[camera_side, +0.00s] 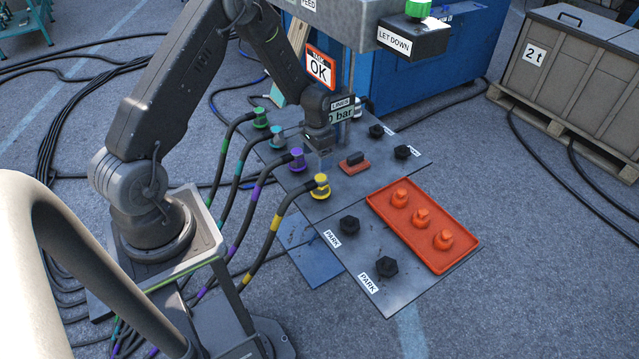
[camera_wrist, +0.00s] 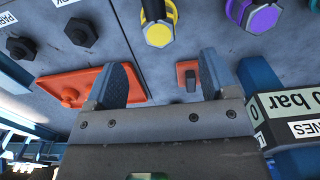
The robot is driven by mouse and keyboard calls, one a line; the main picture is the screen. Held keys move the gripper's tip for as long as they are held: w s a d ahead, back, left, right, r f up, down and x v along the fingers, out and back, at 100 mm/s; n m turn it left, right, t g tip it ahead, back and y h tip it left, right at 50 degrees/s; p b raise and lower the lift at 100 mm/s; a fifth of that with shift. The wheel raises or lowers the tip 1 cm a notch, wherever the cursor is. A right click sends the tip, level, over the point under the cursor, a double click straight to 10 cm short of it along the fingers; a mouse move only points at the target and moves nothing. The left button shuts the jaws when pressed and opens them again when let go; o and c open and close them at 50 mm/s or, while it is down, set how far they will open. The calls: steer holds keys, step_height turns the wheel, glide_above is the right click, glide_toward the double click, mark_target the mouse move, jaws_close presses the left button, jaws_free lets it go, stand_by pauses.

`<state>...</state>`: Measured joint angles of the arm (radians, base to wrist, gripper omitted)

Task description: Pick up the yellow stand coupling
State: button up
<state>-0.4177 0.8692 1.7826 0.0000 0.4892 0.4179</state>
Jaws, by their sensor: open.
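The yellow stand coupling (camera_side: 321,187) stands on the grey plate (camera_side: 318,215), with a black, yellow-banded hose running from it down to the left. In the wrist view the yellow coupling (camera_wrist: 158,30) is at the top centre, beyond the fingertips and between their lines. My gripper (camera_wrist: 162,68) is open and empty, its two blue-grey fingers spread apart. In the side view my gripper (camera_side: 321,146) hangs above the plate, behind the yellow coupling and apart from it. Its fingers are hard to make out there.
Purple (camera_side: 297,160), teal (camera_side: 277,138) and green (camera_side: 260,119) couplings with hoses stand in a row behind. A red block with a dark lever (camera_side: 355,162) is close to my gripper. An orange tray (camera_side: 445,264) holds orange caps. Black hex fittings (camera_side: 387,266) stand beside PARK labels.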

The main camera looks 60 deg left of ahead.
mark_target(320, 178)
step_height(320, 178, down, 6)
steer(key=shift+f, duration=0.2)
steer(key=shift+w+d+f, duration=0.1)
steer(key=shift+w+f, duration=0.05)
steer(key=shift+f, duration=1.2)
steer(key=shift+w+d+f, duration=0.1)
steer(key=shift+w+f, duration=0.05)
steer(key=shift+f, duration=1.15)
steer(key=shift+c, duration=0.3)
steer(key=shift+r, duration=0.1)
steer(key=c, duration=1)
steer(key=shift+c, duration=0.2)
